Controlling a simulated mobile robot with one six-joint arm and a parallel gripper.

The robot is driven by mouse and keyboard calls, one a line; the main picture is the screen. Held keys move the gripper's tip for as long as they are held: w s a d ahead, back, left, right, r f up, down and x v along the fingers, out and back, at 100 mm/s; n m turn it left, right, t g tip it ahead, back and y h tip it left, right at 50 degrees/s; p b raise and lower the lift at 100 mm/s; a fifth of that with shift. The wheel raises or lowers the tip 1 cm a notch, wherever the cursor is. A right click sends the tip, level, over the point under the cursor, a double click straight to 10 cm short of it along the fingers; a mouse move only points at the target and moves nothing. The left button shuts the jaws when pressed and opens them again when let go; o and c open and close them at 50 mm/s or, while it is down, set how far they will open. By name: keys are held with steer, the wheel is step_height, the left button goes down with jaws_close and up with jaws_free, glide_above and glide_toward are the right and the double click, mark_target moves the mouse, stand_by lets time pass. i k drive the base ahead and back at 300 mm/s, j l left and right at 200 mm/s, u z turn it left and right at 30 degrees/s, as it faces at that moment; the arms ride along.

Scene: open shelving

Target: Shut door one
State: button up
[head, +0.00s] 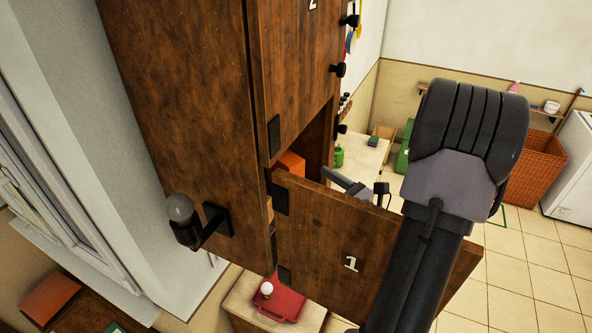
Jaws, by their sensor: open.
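Door one (340,240) is a brown wooden door marked with a white "1". It stands open, swung out from the tall wooden cabinet (185,110), with dark hinges at its left edge. My gripper (362,188) shows only in part, just past the door's top edge, on the side facing away from the camera. It is open, and nothing shows between its fingers. I cannot tell whether it touches the door. My dark arm crosses in front of the door's right part and hides it. An orange thing (291,163) shows inside the compartment.
A wall lamp (182,212) juts from the cabinet's side. A low surface with a red tray (282,303) is below. The tiled floor at right is open near a wicker basket (530,160).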

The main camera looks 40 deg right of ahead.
mark_target(335, 248)
steer(key=k, duration=1.5)
